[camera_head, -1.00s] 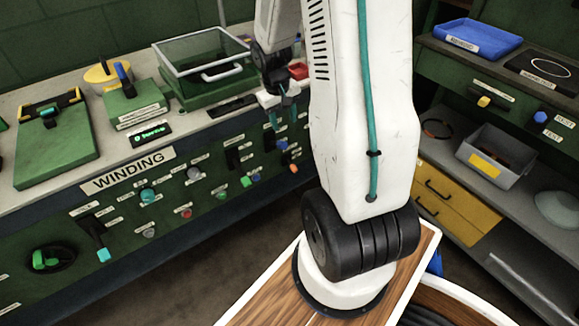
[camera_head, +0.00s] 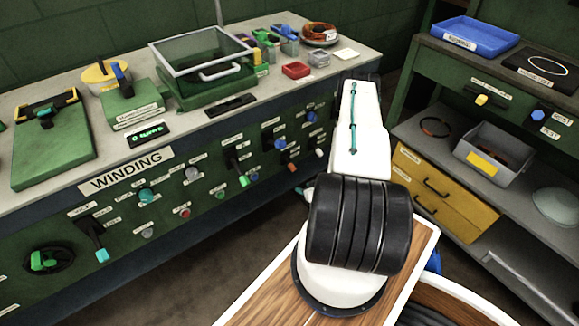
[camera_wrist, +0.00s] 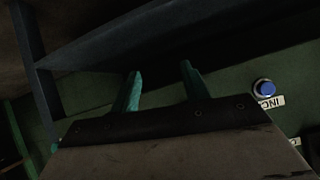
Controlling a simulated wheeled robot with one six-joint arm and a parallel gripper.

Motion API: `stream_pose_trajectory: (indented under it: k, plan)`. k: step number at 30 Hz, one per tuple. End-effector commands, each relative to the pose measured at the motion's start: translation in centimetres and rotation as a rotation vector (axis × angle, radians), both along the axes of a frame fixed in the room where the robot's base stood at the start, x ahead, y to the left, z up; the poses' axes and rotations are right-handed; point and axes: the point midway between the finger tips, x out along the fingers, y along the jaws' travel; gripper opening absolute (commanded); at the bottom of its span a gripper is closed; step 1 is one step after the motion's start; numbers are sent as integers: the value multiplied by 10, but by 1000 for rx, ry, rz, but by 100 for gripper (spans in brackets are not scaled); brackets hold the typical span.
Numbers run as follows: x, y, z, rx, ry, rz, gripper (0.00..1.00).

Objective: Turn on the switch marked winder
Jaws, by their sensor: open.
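The green panel marked WINDING (camera_head: 128,172) runs along the front of the bench in the head view, with several knobs, buttons and switches. Their small labels are too blurred to read, so I cannot tell which switch is marked winder. A lever with a teal tip (camera_head: 102,255) sits at the lower left, and a lever with a green tip (camera_head: 244,181) near the middle. In the wrist view my gripper (camera_wrist: 160,75) is open and empty, its teal fingers apart before a dark green surface. A blue button (camera_wrist: 264,87) with a partly hidden label lies to its right.
The bench top holds a clear-lidded box (camera_head: 205,68), a red tray (camera_head: 296,69) and other items. Shelves on the right carry a blue tray (camera_head: 468,37), a grey bin (camera_head: 493,154) and yellow drawers (camera_head: 440,200). Floor shows between bench and shelves.

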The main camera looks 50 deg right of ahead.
Motion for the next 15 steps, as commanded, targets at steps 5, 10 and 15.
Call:
stream_pose_trajectory:
  k: [5, 10, 15]
  plan:
    - [20, 2, 37, -80, -365, 22, 46]
    - [22, 4, 62, -112, -544, 31, 46]
    - [33, 3, 68, -121, -587, 36, 46]
